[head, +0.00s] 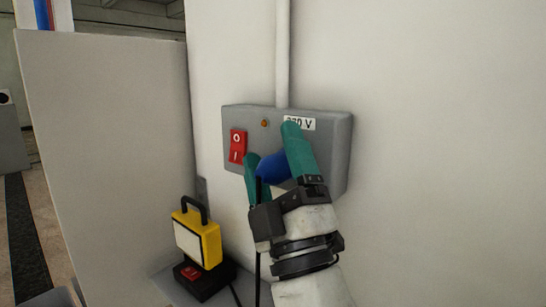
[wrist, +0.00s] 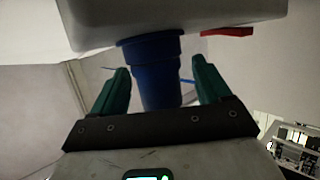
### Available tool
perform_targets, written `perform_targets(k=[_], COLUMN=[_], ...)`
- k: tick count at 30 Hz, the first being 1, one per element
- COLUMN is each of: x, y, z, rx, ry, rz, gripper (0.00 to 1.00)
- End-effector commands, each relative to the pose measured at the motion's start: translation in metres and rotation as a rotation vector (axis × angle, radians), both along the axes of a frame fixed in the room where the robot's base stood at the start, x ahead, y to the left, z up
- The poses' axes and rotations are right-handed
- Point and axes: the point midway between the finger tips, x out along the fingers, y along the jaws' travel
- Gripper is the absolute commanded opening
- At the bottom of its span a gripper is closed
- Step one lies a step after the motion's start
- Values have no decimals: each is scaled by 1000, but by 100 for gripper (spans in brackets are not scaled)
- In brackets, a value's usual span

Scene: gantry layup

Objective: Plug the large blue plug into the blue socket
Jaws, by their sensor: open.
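The large blue plug (head: 272,168) is at the grey 230 V socket box (head: 340,140), between my gripper's fingers. In the wrist view the blue plug (wrist: 158,85) runs up to a wider blue rim, which looks like the blue socket (wrist: 150,42), against the box. The two blue parts appear joined, in line and without a visible gap; how deep the plug sits is hidden. My gripper (wrist: 161,72) has its two green fingers spread, with space between each finger and the plug. In the head view my gripper (head: 270,146) covers part of the box front.
A red rocker switch (head: 238,146) and a small amber indicator (head: 264,123) are on the box front. A yellow work lamp (head: 197,235) with a black base stands at the lower left. A dark cable (head: 258,240) hangs below the gripper. A pale panel (head: 105,150) stands on the left.

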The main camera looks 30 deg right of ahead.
Motion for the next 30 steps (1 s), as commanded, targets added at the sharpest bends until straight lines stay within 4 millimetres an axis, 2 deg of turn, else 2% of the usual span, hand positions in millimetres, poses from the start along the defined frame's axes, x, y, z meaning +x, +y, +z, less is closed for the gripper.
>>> perform_targets(k=[9,15,21,30], x=[-37,-58,-68,-69], y=[8,13,15,15], z=[-48,-69,-76,-76], rx=[0,1,1,0], ry=[2,1,0,-1], rz=[2,1,1,0], gripper=[77,77,77,77])
